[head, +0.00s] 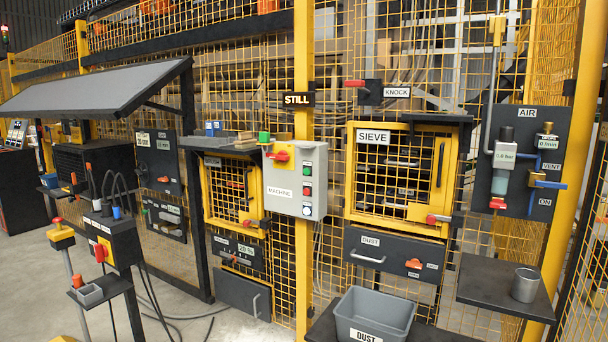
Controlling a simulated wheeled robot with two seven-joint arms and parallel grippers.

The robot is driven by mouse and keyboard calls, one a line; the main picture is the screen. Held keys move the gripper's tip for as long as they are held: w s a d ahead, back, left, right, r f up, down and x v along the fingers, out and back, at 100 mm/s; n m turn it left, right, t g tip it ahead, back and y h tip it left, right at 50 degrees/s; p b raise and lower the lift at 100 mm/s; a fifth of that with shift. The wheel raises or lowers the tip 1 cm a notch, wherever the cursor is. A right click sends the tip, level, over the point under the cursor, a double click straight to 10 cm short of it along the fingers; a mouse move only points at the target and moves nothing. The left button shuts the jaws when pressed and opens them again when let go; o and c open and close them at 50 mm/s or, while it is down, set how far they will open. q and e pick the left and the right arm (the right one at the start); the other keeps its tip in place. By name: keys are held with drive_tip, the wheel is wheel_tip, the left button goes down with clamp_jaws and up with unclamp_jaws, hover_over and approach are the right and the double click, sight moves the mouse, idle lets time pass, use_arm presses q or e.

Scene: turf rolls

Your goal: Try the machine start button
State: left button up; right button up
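A grey control box (282,193) labelled MACHINE hangs on the yellow post left of the SIEVE door in the head view. Its right side carries a green button (307,171), a red button (307,190) and a pale button (307,210) in a column. Their small labels are too small to read, so I cannot tell from text which is start. Neither of my grippers is in view.
The SIEVE door (398,150) looks closed, with a red-handled latch (437,219). Below it are the DUST drawer (367,256) and a grey bin (374,314). A metal cup (525,285) stands on the right shelf. A pedestal box (112,238) with cables stands left.

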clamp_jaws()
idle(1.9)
